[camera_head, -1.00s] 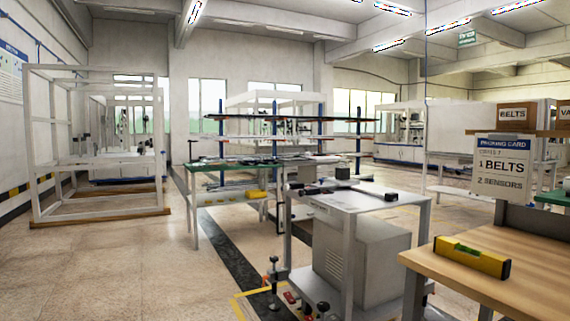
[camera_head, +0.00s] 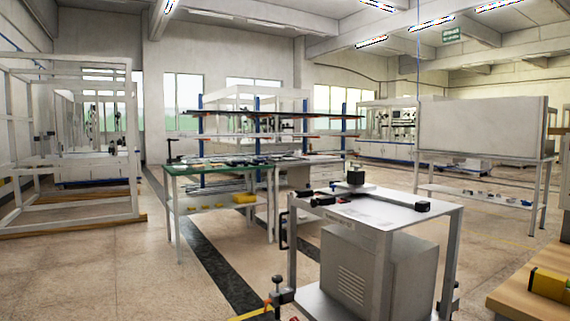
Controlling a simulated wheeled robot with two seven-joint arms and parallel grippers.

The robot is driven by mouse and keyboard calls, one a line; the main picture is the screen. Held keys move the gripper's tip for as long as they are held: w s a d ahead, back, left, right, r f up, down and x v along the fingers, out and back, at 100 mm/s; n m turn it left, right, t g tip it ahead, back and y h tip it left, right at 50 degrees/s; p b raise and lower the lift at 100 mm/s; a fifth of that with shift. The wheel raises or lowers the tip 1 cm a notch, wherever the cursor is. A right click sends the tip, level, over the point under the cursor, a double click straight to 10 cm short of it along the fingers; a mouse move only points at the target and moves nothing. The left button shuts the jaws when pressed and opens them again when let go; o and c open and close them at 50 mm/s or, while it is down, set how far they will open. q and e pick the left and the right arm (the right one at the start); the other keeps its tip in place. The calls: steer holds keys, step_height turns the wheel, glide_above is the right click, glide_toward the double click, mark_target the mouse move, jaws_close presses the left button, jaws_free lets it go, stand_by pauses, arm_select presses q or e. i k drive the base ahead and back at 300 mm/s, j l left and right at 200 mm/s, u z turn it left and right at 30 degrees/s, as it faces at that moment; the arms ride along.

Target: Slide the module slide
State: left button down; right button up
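A dark part that may be the module slide lies on top of a white-topped metal stand (camera_head: 385,222) at the centre right. It shows as a black piece at the left (camera_head: 323,200), a dark upright block (camera_head: 355,177) at the back and a black bar (camera_head: 408,205) at the right. I cannot tell how these pieces join. Neither of my grippers is in view, and nothing of mine touches the stand.
A grey cabinet (camera_head: 350,280) sits inside the stand. A green-topped bench (camera_head: 215,170) stands behind to the left. A white frame (camera_head: 135,150) stands at far left. A wooden bench edge (camera_head: 510,297) with a yellow level (camera_head: 550,284) is at lower right. The floor at left is clear.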

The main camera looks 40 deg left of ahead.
mark_target(355, 183)
steer(key=i+j, duration=0.1)
steer(key=j, duration=0.25)
steer(key=i+j+u, duration=0.1)
steer(key=j, duration=0.3)
steer(key=i+j, duration=0.1)
steer(key=j, duration=0.25)
steer(key=i+j, duration=0.15)
steer(key=j, duration=0.25)
steer(key=i+j+u, duration=0.1)
steer(key=j, duration=0.25)
steer(key=i+j, duration=0.1)
steer(key=j, duration=0.25)
steer(key=i+j+z, duration=0.1)
steer(key=j+z, duration=0.15)
steer(key=z, duration=0.25)
steer(key=i+j+z, duration=0.1)
steer(key=j+z, duration=0.2)
steer(key=z, duration=0.2)
